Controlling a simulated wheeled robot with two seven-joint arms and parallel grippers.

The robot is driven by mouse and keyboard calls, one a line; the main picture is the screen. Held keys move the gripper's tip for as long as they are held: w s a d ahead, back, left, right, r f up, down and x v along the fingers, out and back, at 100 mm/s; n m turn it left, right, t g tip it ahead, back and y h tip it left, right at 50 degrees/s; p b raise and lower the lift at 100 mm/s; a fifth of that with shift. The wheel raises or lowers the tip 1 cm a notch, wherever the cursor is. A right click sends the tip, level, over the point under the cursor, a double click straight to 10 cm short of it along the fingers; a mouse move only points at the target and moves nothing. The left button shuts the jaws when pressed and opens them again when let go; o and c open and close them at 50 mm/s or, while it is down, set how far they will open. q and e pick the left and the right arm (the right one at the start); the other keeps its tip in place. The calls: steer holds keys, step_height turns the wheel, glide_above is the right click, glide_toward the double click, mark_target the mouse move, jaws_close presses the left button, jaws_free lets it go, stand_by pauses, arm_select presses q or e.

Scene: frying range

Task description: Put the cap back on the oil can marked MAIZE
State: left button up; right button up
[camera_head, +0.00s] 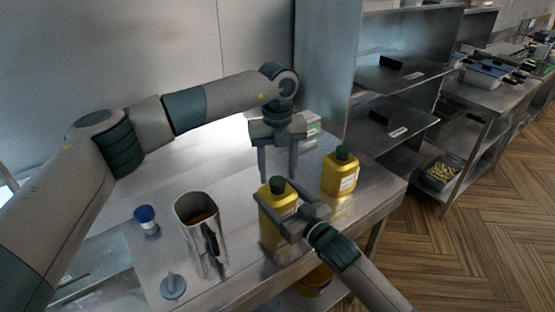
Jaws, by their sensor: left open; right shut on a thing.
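A yellow oil can (274,200) with a dark green top (277,184) stands near the front of the steel table. My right gripper (286,212) is shut on this can from the front right and hides part of it. My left gripper (278,172) is open, pointing down just above and behind the can's top, with nothing between its fingers. A second yellow can (340,176) with a dark green top stands behind to the right, upright. Its label is too small to read. I cannot tell which can is marked MAIZE, or whether the nearer can's dark top is a loose cap.
A metal jug (192,210) with brown contents stands left on the steel table (150,256). A blue-and-white item (146,219) and a grey-blue knobbed item (173,286) are nearby. Steel shelves (400,75) rise behind right.

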arm_select(q)
steer(key=shift+f, duration=0.7)
steer(key=shift+c, duration=0.7)
steer(key=c, duration=0.9)
steer(key=shift+c, duration=0.2)
steer(key=m, duration=0.4)
steer(key=shift+m, duration=0.3)
steer(key=m, duration=0.5)
steer(key=shift+m, duration=0.3)
steer(key=m, duration=0.5)
steer(key=shift+m, duration=0.3)
steer(key=m, duration=0.5)
steer(key=o, duration=1.2)
steer(key=shift+c, duration=0.2)
